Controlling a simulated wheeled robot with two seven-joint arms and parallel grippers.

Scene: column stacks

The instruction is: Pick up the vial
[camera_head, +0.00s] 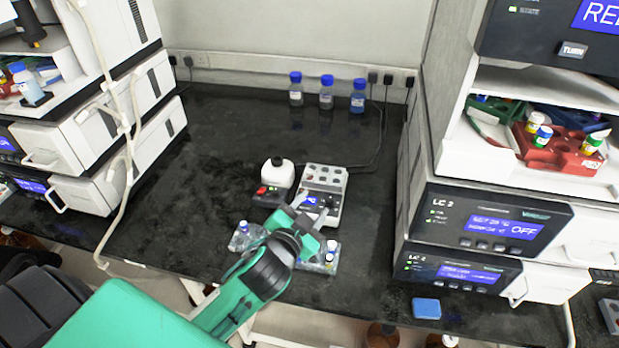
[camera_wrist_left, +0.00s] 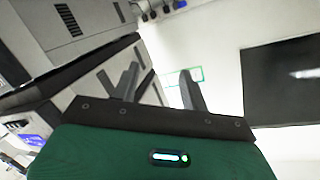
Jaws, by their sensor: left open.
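Small vials with white and blue caps (camera_head: 330,257) stand in a clear rack (camera_head: 318,267) at the front middle of the bench, just right of my left wrist. Another small vial (camera_head: 244,227) shows in a second clear rack (camera_head: 240,241) to the left. My left gripper (camera_head: 310,208) is over the front of a small grey block device (camera_head: 325,180), between the two racks. Its fingers are apart and empty; the left wrist view (camera_wrist_left: 158,78) shows nothing between them. My forearm partly hides both racks. Which vial is meant, I cannot tell.
A white vortex-like device (camera_head: 277,173) stands left of the block device. Several blue-capped bottles (camera_head: 326,95) stand at the back. Instrument stacks (camera_head: 480,225) flank the bench; the right one holds a red tray (camera_head: 560,152) with vials. The left-rear bench (camera_head: 215,140) is clear.

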